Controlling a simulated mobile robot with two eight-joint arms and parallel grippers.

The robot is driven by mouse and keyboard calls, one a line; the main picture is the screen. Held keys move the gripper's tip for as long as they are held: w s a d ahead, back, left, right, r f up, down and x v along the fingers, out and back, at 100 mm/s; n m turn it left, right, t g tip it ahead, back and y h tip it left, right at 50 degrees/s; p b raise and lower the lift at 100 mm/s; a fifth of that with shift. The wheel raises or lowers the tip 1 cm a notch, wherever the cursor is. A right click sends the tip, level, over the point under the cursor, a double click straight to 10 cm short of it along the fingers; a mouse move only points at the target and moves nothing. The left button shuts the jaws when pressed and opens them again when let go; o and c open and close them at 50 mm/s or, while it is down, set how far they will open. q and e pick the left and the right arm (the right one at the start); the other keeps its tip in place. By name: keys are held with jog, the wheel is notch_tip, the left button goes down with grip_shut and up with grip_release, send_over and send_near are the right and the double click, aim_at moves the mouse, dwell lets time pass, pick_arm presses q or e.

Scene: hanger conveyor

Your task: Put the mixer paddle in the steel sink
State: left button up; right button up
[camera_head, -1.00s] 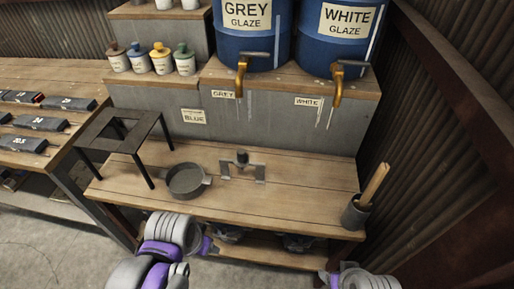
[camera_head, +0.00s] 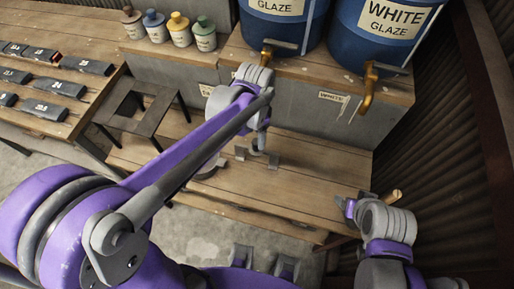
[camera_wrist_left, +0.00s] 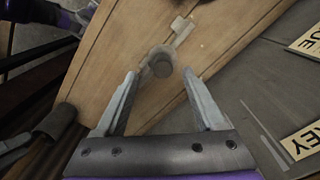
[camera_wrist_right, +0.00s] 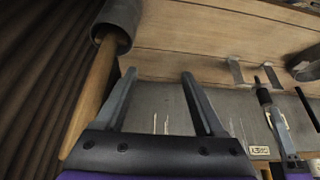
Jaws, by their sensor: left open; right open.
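My right gripper (camera_wrist_right: 157,75) is open and empty near the bench's right end, beside a cup with a wooden stick.
The dark cup (camera_wrist_right: 119,18) holds a wooden stick (camera_wrist_right: 92,95). A dark pan (camera_head: 211,168) lies left of the paddle, partly hidden by my left arm. A black stand (camera_head: 140,112) is farther left. Blue glaze barrels (camera_head: 378,30) with brass taps (camera_head: 368,88) overhang the back.

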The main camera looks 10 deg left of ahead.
aim_at(256, 142)
pick_arm(q)
jog(key=f, duration=0.6)
jog(key=shift+w, duration=0.4)
grip_shut()
dwell(1.0)
